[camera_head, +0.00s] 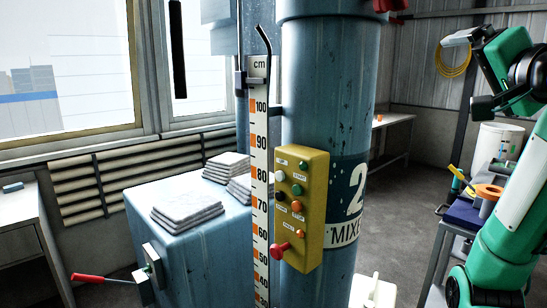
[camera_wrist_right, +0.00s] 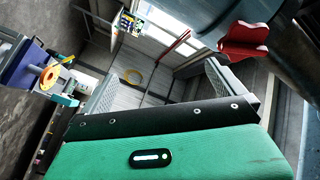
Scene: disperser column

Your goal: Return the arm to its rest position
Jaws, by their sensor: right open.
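My right arm comes in at the right edge of the head view, green and white. Its gripper (camera_head: 458,75) is raised in the air to the right of the blue column, with its two fingers spread and nothing between them. In the right wrist view the gripper (camera_wrist_right: 163,80) also shows as two grey fingers wide apart and empty, beyond the black bar and green housing. The blue mixer column (camera_head: 330,110) stands upright, apart from the gripper. My left gripper is not in view.
A yellow button box (camera_head: 302,205) and a centimetre scale (camera_head: 260,150) are on the column. A red part (camera_wrist_right: 245,42) shows close to the gripper's side in the wrist view. A cart with tools (camera_head: 462,213) stands at right. Grey sacks (camera_head: 187,207) lie on a blue cabinet (camera_head: 210,250).

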